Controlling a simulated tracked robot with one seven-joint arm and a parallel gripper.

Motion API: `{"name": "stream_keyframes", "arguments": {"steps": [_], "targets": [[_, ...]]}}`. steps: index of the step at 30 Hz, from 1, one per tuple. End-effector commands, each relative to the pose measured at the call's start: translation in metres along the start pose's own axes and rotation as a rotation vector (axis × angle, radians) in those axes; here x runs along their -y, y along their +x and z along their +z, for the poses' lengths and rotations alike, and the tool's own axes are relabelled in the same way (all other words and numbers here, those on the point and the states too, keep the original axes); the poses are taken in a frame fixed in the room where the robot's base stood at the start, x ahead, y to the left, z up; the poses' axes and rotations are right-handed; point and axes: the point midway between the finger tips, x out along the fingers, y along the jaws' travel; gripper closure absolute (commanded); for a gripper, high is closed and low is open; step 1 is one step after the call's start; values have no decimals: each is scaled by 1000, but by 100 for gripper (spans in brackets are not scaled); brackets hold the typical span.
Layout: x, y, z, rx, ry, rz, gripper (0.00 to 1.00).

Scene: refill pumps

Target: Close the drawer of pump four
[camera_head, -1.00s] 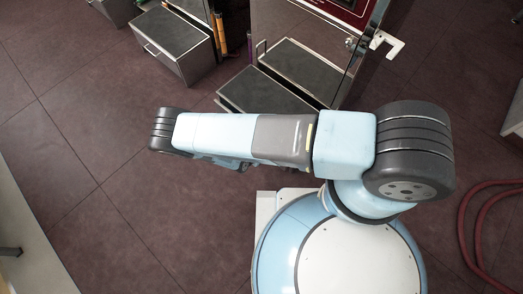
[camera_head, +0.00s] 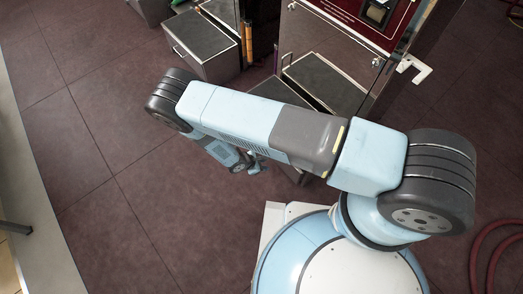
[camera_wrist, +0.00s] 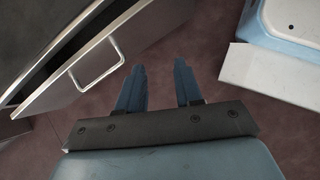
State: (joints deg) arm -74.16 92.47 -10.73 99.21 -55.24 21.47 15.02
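In the wrist view, a metal drawer front (camera_wrist: 125,40) with a U-shaped handle (camera_wrist: 97,65) lies to the left of my gripper (camera_wrist: 159,72). A dark gap runs behind the front, so this drawer stands partly out. My gripper is open and empty, its two blue fingers apart beside the handle and not around it. In the head view, my gripper (camera_head: 257,164) shows partly below the arm, in front of the pump (camera_head: 335,45). A dark-topped drawer (camera_head: 274,87) at the pump's foot is partly hidden by my arm. No pump number is readable.
Another dark-topped metal box (camera_head: 205,45) with a handle stands at the upper left. A second dark-topped unit (camera_head: 328,82) sits against the pump. A white bracket (camera_head: 413,70) sticks out on the pump's right side. A red hose (camera_head: 490,245) lies at lower right. Floor at left is clear.

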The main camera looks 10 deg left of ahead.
Motion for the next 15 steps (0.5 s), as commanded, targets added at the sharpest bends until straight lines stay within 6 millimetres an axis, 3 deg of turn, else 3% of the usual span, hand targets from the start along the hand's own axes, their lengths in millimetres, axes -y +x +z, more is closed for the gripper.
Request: {"name": "stream_keyframes", "arguments": {"steps": [5, 9, 15], "targets": [[-34, -1, -3, -138, 389, -146, 62], [-73, -3, -4, -246, 688, -225, 62], [-125, -4, 5, -355, 1013, -276, 62]]}}
